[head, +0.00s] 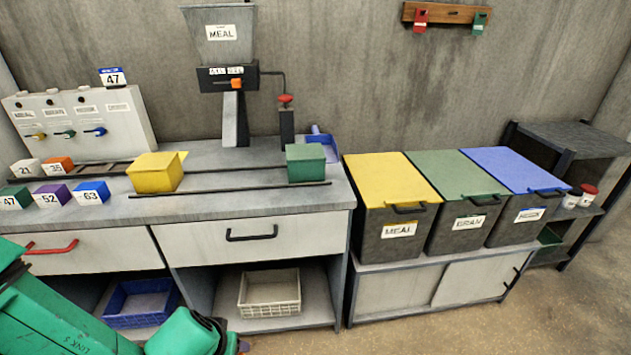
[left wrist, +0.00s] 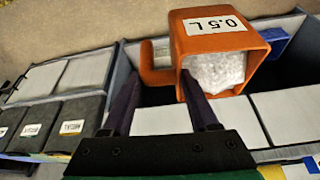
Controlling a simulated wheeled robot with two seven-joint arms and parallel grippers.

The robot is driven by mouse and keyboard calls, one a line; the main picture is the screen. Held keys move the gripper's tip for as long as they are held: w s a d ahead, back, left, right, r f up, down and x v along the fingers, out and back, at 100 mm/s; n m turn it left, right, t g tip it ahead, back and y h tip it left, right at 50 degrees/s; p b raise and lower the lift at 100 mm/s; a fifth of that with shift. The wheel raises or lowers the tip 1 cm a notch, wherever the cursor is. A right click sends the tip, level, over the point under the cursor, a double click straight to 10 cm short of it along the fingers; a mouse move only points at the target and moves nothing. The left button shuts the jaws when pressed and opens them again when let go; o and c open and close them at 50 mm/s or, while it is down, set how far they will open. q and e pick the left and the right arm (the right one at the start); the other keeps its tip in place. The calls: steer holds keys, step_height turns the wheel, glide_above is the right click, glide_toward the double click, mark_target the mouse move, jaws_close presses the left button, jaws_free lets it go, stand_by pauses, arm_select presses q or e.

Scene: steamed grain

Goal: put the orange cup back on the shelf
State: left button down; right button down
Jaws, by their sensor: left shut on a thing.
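The orange cup (left wrist: 215,35), labelled 0.5 L, is in the left wrist view, with its handle between the fingers of my left gripper (left wrist: 160,82). The gripper is shut on the handle. White grainy stuff shows inside the cup. In the head view my green left arm comes in at the lower left; its fingers are out of sight, and only a small orange edge shows at the bottom. My right gripper is in neither view.
The counter (head: 235,205) carries yellow (head: 155,173) and green (head: 305,163) boxes and several numbered blocks. Below, a blue crate (head: 140,318) and a cream crate (head: 270,309) sit in open bays. Lidded bins (head: 395,238) stand to the right. Floor is clear at lower right.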

arm_select(q)
steer(key=w+a+r+n, duration=0.1)
steer(key=a, duration=0.6)
steer(key=a+r+n+y, duration=0.1)
steer(key=a+n, duration=0.1)
steer(key=a, duration=0.4)
steer(key=shift+w+a, duration=0.35)
steer(key=shift+s+d+f, duration=0.25)
steer(key=shift+d+f, duration=0.1)
steer(key=shift+d, duration=0.25)
steer(key=shift+s+d+f, duration=0.2)
steer(key=shift+d+f, duration=0.15)
steer(key=shift+d, duration=0.2)
